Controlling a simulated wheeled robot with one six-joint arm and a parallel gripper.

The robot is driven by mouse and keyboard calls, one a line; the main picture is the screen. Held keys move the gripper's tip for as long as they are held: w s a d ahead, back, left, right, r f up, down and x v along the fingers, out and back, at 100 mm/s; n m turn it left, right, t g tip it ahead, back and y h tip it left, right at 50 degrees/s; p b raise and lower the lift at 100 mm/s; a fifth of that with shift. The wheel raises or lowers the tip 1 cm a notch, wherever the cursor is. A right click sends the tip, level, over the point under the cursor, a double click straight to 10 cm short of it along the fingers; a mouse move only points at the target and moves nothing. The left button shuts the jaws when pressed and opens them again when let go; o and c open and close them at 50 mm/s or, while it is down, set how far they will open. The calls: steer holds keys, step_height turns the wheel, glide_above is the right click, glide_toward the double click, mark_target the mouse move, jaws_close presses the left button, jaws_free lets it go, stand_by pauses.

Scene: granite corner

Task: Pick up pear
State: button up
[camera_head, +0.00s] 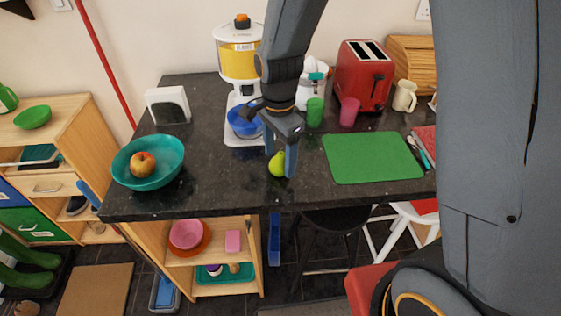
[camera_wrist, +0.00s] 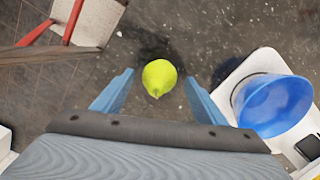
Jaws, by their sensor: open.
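A yellow-green pear (camera_head: 278,164) lies on the dark granite counter (camera_head: 222,180), near its front edge. My gripper (camera_head: 281,162) reaches down from above, its blue fingers close around the pear in the head view. In the wrist view the pear (camera_wrist: 159,78) shows in the gap between the two spread blue fingers (camera_wrist: 159,88), with clear space on both sides. The gripper is open and holds nothing. In the head view a finger partly covers the pear's right side.
A teal bowl with an apple (camera_head: 168,175) stands left. A blue bowl (camera_head: 243,121) on the white dispenser stand is just behind my gripper, with a green cutting board (camera_head: 372,158) to the right. Green (camera_head: 315,112) and pink (camera_head: 349,112) cups stand behind.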

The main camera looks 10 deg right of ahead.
steer(key=shift+f, duration=1.15)
steer(key=c, duration=1.2)
steer(key=shift+o, duration=0.2)
steer(key=shift+r, duration=0.1)
